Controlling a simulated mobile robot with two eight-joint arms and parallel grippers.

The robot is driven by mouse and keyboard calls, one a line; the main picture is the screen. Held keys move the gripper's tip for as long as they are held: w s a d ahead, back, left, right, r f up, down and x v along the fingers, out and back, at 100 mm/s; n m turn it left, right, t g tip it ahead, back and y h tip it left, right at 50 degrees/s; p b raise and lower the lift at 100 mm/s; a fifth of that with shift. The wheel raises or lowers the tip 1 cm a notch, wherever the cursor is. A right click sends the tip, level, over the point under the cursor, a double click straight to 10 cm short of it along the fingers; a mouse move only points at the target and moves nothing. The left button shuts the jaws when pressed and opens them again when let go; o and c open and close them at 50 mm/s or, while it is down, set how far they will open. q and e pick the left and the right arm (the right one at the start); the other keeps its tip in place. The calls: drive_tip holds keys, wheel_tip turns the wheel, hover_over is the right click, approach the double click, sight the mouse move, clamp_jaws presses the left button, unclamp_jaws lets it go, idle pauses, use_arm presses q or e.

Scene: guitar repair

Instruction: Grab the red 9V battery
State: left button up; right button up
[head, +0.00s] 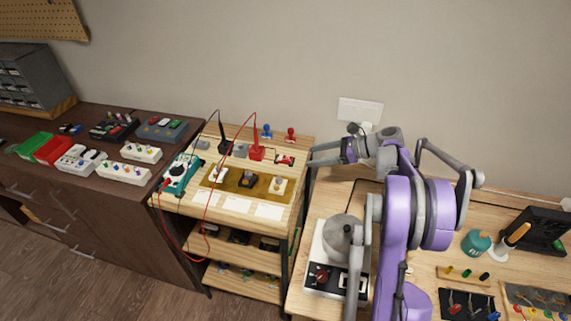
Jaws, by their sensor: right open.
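A small red block (285,160), which looks like the red 9V battery, lies near the right edge of the wooden cart top (232,208). It is too small for its terminals to be made out. My right gripper (311,155) comes in from the right, with its fingers pointing left toward the block. It is open and empty, at the cart's right edge, with a small gap between its fingertips and the block in the picture. My left gripper is out of view.
A red probe stand (257,153) and black probe (224,145) stand left of the block, with cables running to a teal meter (181,173). Small red (291,134) and blue (266,131) items stand behind. A yellow-brown tray (230,178) lies in front.

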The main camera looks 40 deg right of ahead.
sight(286, 158)
drive_tip(key=shift+m, duration=0.3)
drive_tip(key=x, duration=0.6)
drive_tip(key=d+x, duration=0.1)
drive_tip(key=x, duration=0.3)
drive_tip(key=shift+w+d+f+p, duration=0.1)
drive_tip(key=shift+w+p, duration=0.2)
drive_tip(key=shift+w, duration=0.05)
drive_tip(key=shift+s, duration=0.1)
clamp_jaws()
